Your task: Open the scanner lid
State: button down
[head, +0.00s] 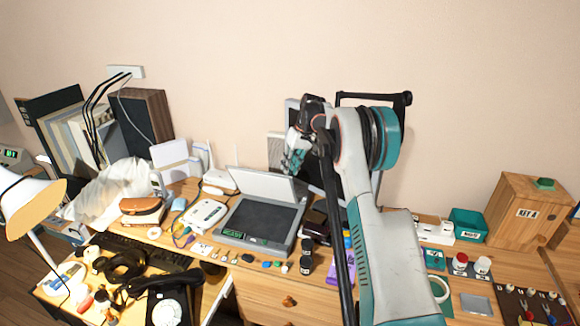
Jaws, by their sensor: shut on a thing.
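The scanner (257,222) lies on the wooden desk, a grey body with a dark glass top and a green label at its front. Its pale lid (262,185) stands raised along the back edge, tilted up, so the glass is uncovered. My gripper (292,163) is at the lid's upper right corner, shut on the lid's edge. The fingertips are small in the head view, and the exact contact is hard to make out. My arm comes up from the lower right and hides part of the desk right of the scanner.
A white device (204,216) lies close left of the scanner. Small bottles (306,258) stand in front at right. A black dial phone (168,300) and a keyboard (140,251) fill the front left. A wooden box (527,212) stands far right. The wall is behind.

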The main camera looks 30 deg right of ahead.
jog(key=c, duration=1.5)
grip_release()
jog(key=shift+d+f, duration=0.55)
jog(key=shift+d, duration=0.15)
jog(key=shift+c, duration=0.2)
jog(key=shift+o, duration=0.6)
jog(key=shift+d+f, duration=0.15)
jog(key=shift+d, duration=0.15)
jog(key=shift+w+a, duration=0.4)
jog(key=v, duration=1.2)
jog(key=shift+w+a, duration=0.1)
jog(key=shift+a, duration=0.1)
